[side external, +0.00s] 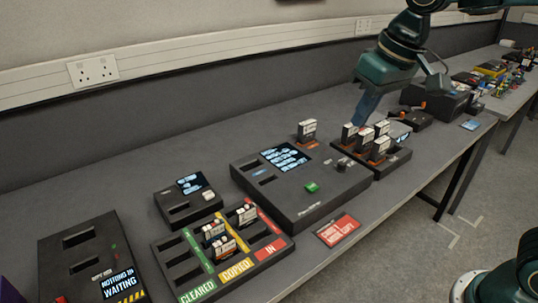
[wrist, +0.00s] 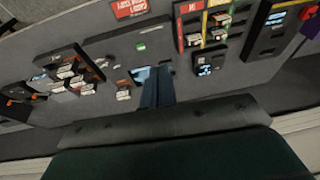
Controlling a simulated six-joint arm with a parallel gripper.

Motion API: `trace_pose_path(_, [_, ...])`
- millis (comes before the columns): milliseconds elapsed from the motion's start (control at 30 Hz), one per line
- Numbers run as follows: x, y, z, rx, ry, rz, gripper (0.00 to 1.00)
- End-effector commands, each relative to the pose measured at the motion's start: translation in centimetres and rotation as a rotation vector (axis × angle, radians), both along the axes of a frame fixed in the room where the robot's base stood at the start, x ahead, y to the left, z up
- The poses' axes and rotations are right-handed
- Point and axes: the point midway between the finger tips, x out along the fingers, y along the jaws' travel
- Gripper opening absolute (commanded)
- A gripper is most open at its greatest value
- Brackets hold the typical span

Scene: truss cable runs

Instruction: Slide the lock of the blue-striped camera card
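Several white camera cards (side external: 381,149) stand upright in a dark tray (side external: 385,169) at the right of the side external view. The group also shows at the left of the wrist view (wrist: 72,82). One card (side external: 307,128) stands apart behind the large console; it shows below the console in the wrist view (wrist: 123,93). More cards (side external: 224,246) stand in the lane tray. The cards are too small to tell which has a blue stripe, and their locks cannot be made out. My gripper (side external: 360,122) points down above the card tray, its fingers together with nothing visible between them.
A large console (side external: 308,206) with a screen and green button stands mid-bench. Left of it are the tray with CLEARED, COPIED and IN lanes (side external: 183,243), a small screen unit (side external: 189,204) and a "nothing in waiting" box (side external: 88,255). A red card (side external: 338,230) lies at the front edge.

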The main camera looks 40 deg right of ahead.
Motion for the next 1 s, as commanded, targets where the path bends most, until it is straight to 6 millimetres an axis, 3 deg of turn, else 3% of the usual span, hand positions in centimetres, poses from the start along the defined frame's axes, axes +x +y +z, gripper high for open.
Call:
trace_pose_path(200, [4.7,3.1,-1.1,0.003,0.057,0.005,0.00])
trace_pose_path(567, [11.2,8.9,-4.7,-0.004,0.144,0.005,0.00])
trace_pose_path(1000, [16.8,16.9,-12.4,-0.030,0.244,0.005,0.00])
